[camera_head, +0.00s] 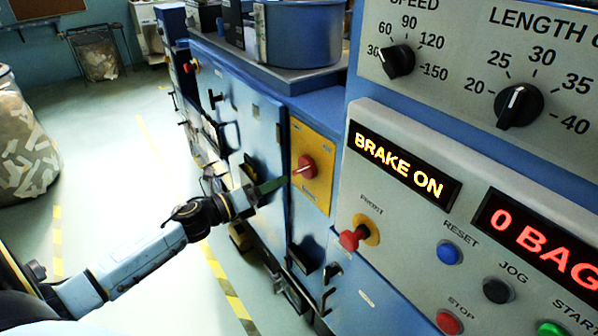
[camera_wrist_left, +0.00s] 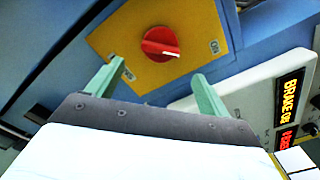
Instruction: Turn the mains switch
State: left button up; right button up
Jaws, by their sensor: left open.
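The mains switch is a red rotary knob (camera_head: 304,167) on a yellow plate (camera_head: 322,190) on the blue machine's side. In the left wrist view the red knob (camera_wrist_left: 160,43) sits at the top middle of the yellow plate (camera_wrist_left: 120,35), with small labels at either side. My left gripper (camera_head: 284,181) reaches in from the left, close to the plate. In the left wrist view its two green fingers (camera_wrist_left: 158,72) are spread apart, with the knob beyond and between them. They hold nothing. Contact with the knob does not show. My right gripper is not in view.
Right of the switch is a grey control panel with a lit "BRAKE ON" display (camera_head: 403,175), a red mushroom button (camera_head: 352,238) and a blue reset button (camera_head: 449,252). Blue cabinet doors (camera_head: 255,130) stand behind my arm. Open floor (camera_head: 120,180) lies left.

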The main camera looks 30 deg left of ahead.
aim_at(303, 169)
pick_arm(q)
jog(key=x, duration=0.8)
jog(key=shift+w+p, duration=0.25)
jog(key=shift+p, duration=0.05)
jog(key=c, duration=1)
